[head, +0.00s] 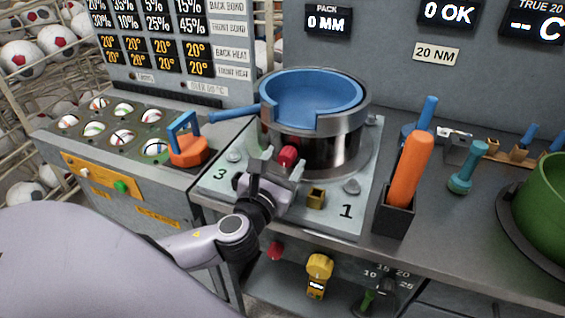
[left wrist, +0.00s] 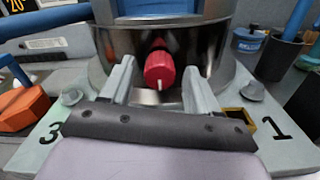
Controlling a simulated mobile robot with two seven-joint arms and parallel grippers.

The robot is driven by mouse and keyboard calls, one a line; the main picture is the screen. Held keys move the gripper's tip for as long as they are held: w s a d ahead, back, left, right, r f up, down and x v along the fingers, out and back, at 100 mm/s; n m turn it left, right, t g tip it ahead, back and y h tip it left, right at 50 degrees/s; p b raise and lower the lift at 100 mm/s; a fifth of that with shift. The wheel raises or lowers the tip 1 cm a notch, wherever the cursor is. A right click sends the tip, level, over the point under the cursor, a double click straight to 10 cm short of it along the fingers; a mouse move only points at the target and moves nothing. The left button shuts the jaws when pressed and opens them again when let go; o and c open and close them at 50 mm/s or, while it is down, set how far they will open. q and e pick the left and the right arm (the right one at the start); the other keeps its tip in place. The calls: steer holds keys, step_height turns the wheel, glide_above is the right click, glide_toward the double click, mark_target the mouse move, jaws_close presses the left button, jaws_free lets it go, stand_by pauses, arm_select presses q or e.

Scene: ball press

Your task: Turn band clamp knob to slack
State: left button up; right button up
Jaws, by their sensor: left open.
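The red band clamp knob (head: 288,155) sticks out from the front of the shiny metal band (head: 335,150) around the press, under the blue ring (head: 312,92). In the left wrist view the knob (left wrist: 159,70) carries a white mark pointing down. My left gripper (head: 277,166) is open in front of the knob. In the left wrist view its two grey fingers (left wrist: 158,85) stand on either side of the knob, with gaps visible between them and it. I cannot tell how far past the fingertips the knob lies. My right gripper is not in view.
The press stands on a pale plate (head: 333,222) marked 3 and 1, with bolts and a small brass square (head: 316,198). An orange-handled tool (head: 410,170) stands in a dark holder at right. An orange block (head: 188,148) with a blue handle is at left.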

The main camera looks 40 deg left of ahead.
arm_select(q)
steer(key=c, duration=1.1)
steer(key=shift+o, duration=0.3)
steer(key=shift+n, duration=0.3)
steer(key=n, duration=0.2)
steer(key=shift+n+p, duration=0.4)
steer(key=n, duration=1)
steer(key=shift+n, duration=2.2)
